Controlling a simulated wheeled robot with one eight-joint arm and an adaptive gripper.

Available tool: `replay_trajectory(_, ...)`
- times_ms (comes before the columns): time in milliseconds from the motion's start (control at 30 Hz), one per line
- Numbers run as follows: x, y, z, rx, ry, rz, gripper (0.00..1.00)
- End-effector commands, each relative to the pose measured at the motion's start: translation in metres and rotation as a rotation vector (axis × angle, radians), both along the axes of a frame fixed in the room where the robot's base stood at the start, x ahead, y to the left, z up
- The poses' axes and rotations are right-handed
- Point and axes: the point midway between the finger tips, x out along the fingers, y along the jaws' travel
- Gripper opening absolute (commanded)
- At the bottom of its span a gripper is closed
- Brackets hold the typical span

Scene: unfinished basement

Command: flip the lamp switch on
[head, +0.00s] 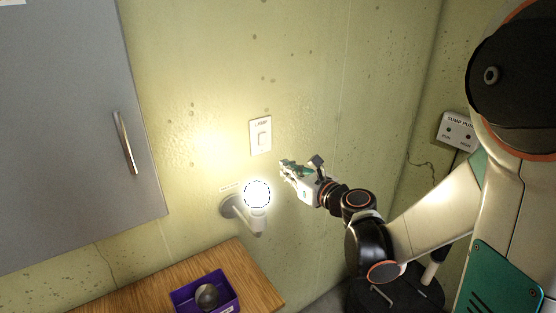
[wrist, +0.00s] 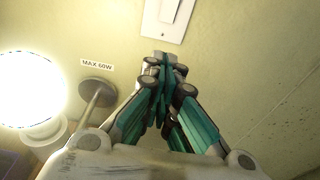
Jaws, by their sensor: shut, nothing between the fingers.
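The lamp switch (head: 261,137) is a white wall plate with a rocker and a small label above it, on the green wall. It also shows at the top of the wrist view (wrist: 168,14), cut off by the frame edge. The lamp (head: 257,195) is a wall-mounted globe bulb below the switch, and it glows brightly; it also shows at the left of the wrist view (wrist: 28,90). My gripper (head: 286,169) is shut and empty, below and to the right of the switch in the head view. In the wrist view its fingertips (wrist: 162,60) lie just below the plate. I cannot tell whether they touch the wall.
A grey cabinet (head: 70,120) with a handle hangs at the left. A wooden top (head: 257,278) below holds a purple bin (head: 183,298) with a dark round object (head: 207,296). A sump pump panel (head: 458,131) is on the right wall. Wall around the switch is clear.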

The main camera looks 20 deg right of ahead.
Motion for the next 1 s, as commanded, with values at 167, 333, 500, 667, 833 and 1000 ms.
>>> replay_trajectory(167,-0.024,-0.009,-0.003,0.0,0.0,-0.003,0.0)
replay_trajectory(333,-0.032,-0.011,-0.004,0.001,-0.001,-0.001,0.0)
replay_trajectory(500,-0.033,-0.011,-0.004,0.001,-0.001,0.0,0.0)
replay_trajectory(667,-0.033,-0.011,-0.004,0.0,0.0,0.0,0.0)
replay_trajectory(833,-0.033,-0.01,-0.004,-0.009,0.0,0.002,0.0)
replay_trajectory(1000,-0.036,0.01,0.003,-0.225,-0.005,0.069,0.0)
